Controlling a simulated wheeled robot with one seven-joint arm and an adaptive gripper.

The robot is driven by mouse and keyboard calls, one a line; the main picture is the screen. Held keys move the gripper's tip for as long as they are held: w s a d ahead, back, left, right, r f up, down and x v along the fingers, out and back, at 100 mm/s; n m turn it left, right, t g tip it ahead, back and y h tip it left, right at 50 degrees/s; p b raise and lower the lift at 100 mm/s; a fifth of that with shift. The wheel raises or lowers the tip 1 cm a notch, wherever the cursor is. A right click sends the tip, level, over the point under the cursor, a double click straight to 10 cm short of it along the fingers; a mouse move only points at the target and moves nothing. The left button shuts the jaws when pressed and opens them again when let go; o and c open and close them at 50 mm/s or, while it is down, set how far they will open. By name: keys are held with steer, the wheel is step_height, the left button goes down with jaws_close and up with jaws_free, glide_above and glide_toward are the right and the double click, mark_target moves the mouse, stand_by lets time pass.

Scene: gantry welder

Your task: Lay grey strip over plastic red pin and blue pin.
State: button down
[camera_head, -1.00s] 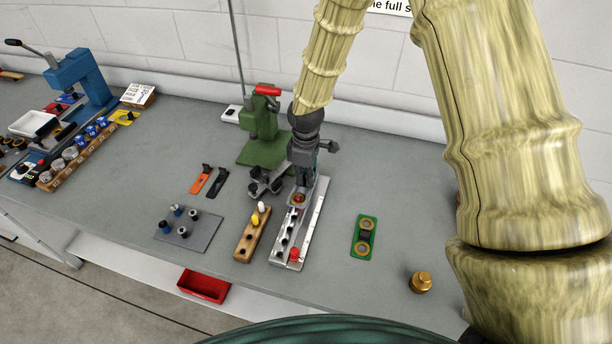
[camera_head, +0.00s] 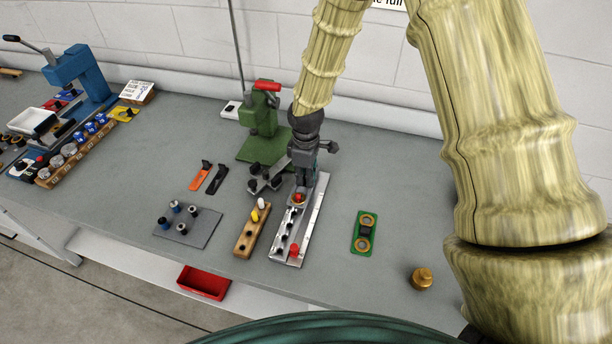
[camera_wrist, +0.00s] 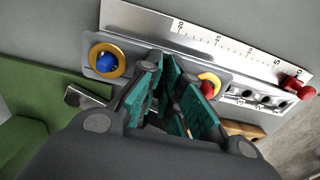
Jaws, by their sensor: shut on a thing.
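The grey strip (camera_wrist: 142,75) has a brass ring near each end and lies along the metal rail. In the wrist view one ring surrounds the blue pin (camera_wrist: 107,66). The other ring is around or over the red pin (camera_wrist: 208,88), partly hidden by a finger. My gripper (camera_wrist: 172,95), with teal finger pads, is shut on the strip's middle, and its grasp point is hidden. In the head view my gripper (camera_head: 302,180) is over the rail, with the red pin (camera_head: 299,197) and a brass ring just in front. I cannot tell whether the strip lies flat.
The metal rail (camera_head: 316,210) has a scale, several holes and a red knob (camera_head: 294,250) at its near end. A wooden block (camera_head: 247,240) with pegs is left. A green strip (camera_head: 364,234) and brass knob (camera_head: 421,278) are right. A green press (camera_head: 262,140) stands behind.

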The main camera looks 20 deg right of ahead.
steer(key=shift+f+b, duration=0.3)
steer(key=shift+f, duration=0.4)
steer(key=c, duration=1.5)
jaws_free()
steer(key=shift+r, duration=0.1)
step_height(320, 180, up, 12)
steer(key=shift+f, duration=0.1)
